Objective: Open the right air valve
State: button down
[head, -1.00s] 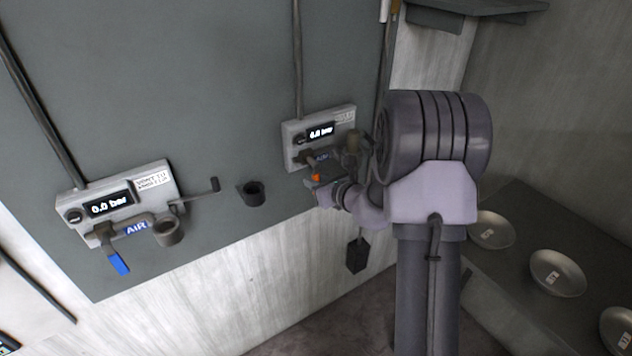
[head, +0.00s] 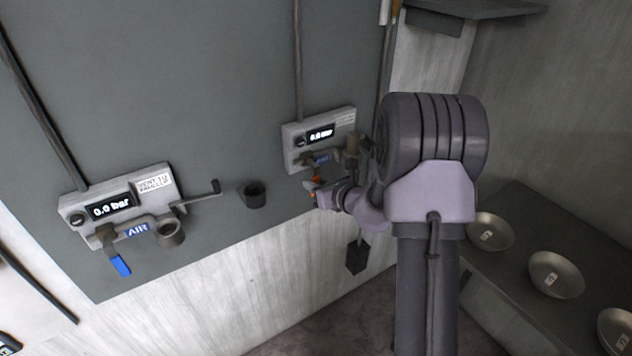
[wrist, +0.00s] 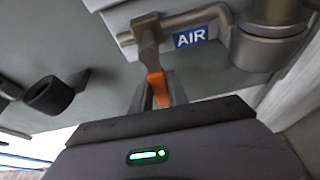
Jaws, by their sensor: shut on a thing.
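The right air valve unit (head: 320,140) is a pale box on the dark wall panel, with a small lit display whose reading is blurred. Its metal lever (wrist: 148,38) hangs beside a blue AIR label (wrist: 191,38) in the wrist view and ends in an orange grip (wrist: 158,88). My gripper (wrist: 158,94) is shut on that orange grip, with a finger on each side of it. In the head view my gripper (head: 317,190) is just below the unit, small and partly hidden by my wrist.
The left air valve unit (head: 118,205) has a blue lever (head: 120,265) pointing down and a display that seems to read 0.0 bar. A dark cup-shaped holder (head: 254,195) sticks out between the units. Several metal bowls (head: 556,274) lie on the bench at the right.

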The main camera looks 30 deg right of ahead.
jog(key=a+r+m+t+y+p, duration=0.2)
jog(key=a+r+m+y+p, duration=0.3)
jog(key=m+p, duration=0.6)
jog(key=shift+s+r+m+y, duration=0.15)
jog(key=shift+s+m+y, duration=0.15)
jog(key=shift+m+y, duration=0.7)
jog(key=shift+r, duration=0.1)
jog(key=c, duration=1.3)
grip_release()
jog(key=p+v, duration=0.1)
jog(key=v, duration=1.6)
jog(key=shift+s+f+p, duration=0.25)
jog(key=shift+p, duration=0.1)
